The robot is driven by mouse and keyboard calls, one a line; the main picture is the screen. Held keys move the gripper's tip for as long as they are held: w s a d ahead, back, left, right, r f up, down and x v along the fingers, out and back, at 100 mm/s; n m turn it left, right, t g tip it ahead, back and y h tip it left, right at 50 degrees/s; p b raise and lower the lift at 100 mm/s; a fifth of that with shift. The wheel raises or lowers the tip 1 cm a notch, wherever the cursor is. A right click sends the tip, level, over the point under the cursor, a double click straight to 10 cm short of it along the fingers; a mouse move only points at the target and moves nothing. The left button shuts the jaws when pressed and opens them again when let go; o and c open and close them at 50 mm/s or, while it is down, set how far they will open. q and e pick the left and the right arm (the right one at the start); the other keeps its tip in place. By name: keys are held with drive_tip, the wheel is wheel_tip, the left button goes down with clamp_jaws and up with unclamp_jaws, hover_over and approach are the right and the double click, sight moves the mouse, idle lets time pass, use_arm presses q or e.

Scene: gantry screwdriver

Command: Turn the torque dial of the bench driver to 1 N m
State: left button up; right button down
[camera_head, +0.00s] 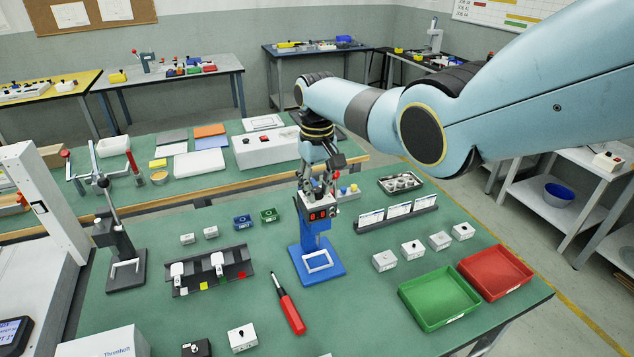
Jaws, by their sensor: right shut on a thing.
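The bench driver is a blue stand (316,263) with a grey head (334,213) that has a red display. It stands upright near the middle of the green table. The digits on the display are too small to read. My right gripper (318,188) reaches down from above onto the top of the head. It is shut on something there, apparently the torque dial. The fingers hide the dial, so its setting cannot be read. My left gripper is not in view.
A red-handled screwdriver (288,306) lies in front of the stand. A black rack (211,272) stands to its left. Several small white boxes, a green tray (440,297) and a red tray (495,271) are on the right. A lever press (122,250) stands left.

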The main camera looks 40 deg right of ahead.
sight(316, 189)
drive_tip(key=n, duration=0.3)
drive_tip(key=shift+r+n+p, duration=0.1)
drive_tip(key=shift+n+p, duration=0.2)
drive_tip(key=shift+n, duration=2.3)
drive_tip(key=c, duration=1.1)
unclamp_jaws()
drive_tip(key=shift+w, duration=0.1)
drive_tip(key=shift+o, duration=0.2)
wheel_tip(316, 189, up, 12)
